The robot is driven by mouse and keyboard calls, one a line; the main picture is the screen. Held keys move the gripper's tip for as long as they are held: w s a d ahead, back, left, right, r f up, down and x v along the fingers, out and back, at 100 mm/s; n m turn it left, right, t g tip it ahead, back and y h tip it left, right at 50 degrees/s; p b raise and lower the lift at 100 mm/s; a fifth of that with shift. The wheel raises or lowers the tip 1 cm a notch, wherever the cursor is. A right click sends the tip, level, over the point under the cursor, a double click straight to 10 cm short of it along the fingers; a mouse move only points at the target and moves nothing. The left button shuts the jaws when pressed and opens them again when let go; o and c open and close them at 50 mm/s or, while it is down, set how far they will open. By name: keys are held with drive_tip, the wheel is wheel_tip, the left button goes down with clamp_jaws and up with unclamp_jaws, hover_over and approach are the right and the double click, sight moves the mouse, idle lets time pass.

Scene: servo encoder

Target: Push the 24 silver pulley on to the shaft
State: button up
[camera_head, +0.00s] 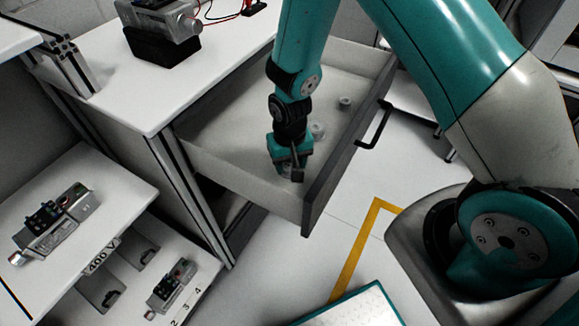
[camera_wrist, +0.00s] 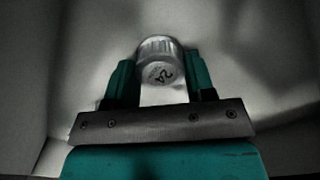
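My gripper (camera_head: 292,172) points down low inside the open drawer, near its front corner. In the wrist view the silver pulley marked 24 (camera_wrist: 160,60) sits between the two fingers of my gripper (camera_wrist: 160,78), its numbered face toward the camera. The fingers are close along both its sides; I cannot tell whether they press on it or whether it rests on the drawer floor. In the head view the gripper mostly hides it. A grey motor unit (camera_head: 160,18) stands on a black block on the white table; its shaft cannot be made out.
Two more small pulleys (camera_head: 318,131) (camera_head: 345,102) lie in the drawer (camera_head: 235,110), behind my gripper. The drawer's walls and dark front (camera_head: 325,185) surround my gripper. The white table (camera_head: 105,85) is left of the drawer. More motor units (camera_head: 50,222) (camera_head: 172,284) sit on lower-left shelves.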

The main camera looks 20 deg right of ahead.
sight(290, 164)
drive_tip(key=c, duration=0.4)
wheel_tip(290, 164, up, 7)
drive_tip(key=p, duration=0.6)
